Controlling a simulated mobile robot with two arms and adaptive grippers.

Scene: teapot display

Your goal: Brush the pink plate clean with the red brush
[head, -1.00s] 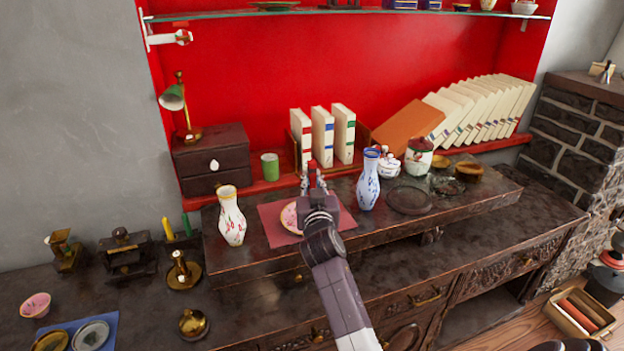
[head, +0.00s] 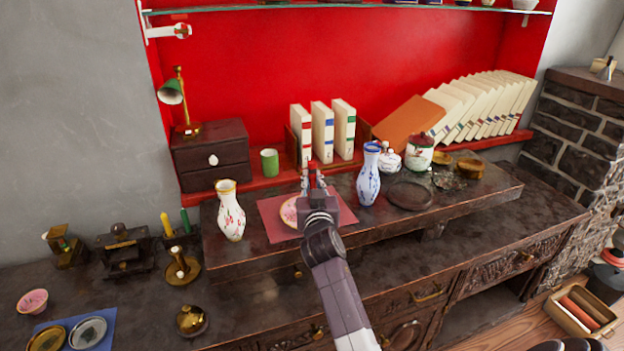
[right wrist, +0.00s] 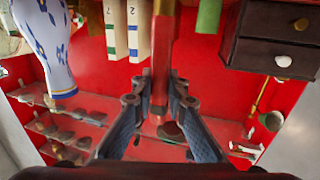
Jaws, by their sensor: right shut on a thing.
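The pink plate (head: 289,213) lies on a dark red mat (head: 271,220) on the raised wooden shelf. My right gripper (head: 312,188) is over the plate and mat and hides the plate's right part. It is shut on the red brush (head: 312,172), whose red top shows between the fingers. In the right wrist view the brush (right wrist: 160,60) stands between the two fingers of the gripper (right wrist: 160,112). The brush's bristle end is hidden, so I cannot tell whether it touches the plate. My left gripper is not in view.
A white floral vase (head: 230,212) stands left of the mat, and a blue-and-white vase (head: 369,176) stands close on its right. Behind are a green cup (head: 270,162) and upright books (head: 322,132). A dark plate (head: 410,195) lies farther right.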

